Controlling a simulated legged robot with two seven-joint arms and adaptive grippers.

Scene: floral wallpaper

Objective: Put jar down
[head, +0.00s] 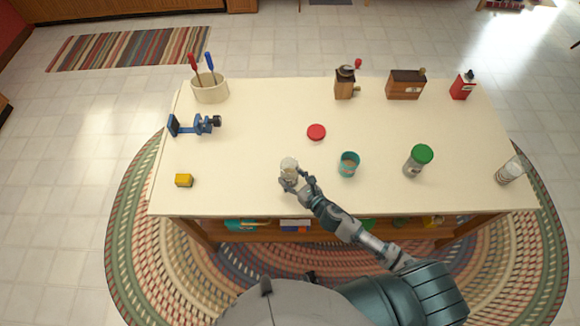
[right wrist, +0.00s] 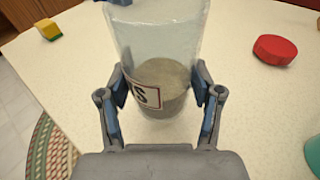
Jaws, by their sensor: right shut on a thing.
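A clear jar (head: 289,165) with greyish contents in its lower part stands upright near the front middle of the table. It fills the middle of the right wrist view (right wrist: 160,60), where part of a label with a dark letter shows. My right gripper (head: 296,184) is shut on the jar, with a finger (right wrist: 117,88) on each side of it. Whether the jar's base touches the table cannot be told for sure. A red lid (head: 316,132) lies on the table behind and to the right of the jar. My left gripper is not in view.
The cream table (head: 255,130) also holds a teal cup (head: 349,164), a green-lidded jar (head: 418,161), another clear jar (head: 509,171), a yellow block (head: 184,180), a blue vise (head: 195,125), a utensil crock (head: 210,89) and a grinder (head: 345,84).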

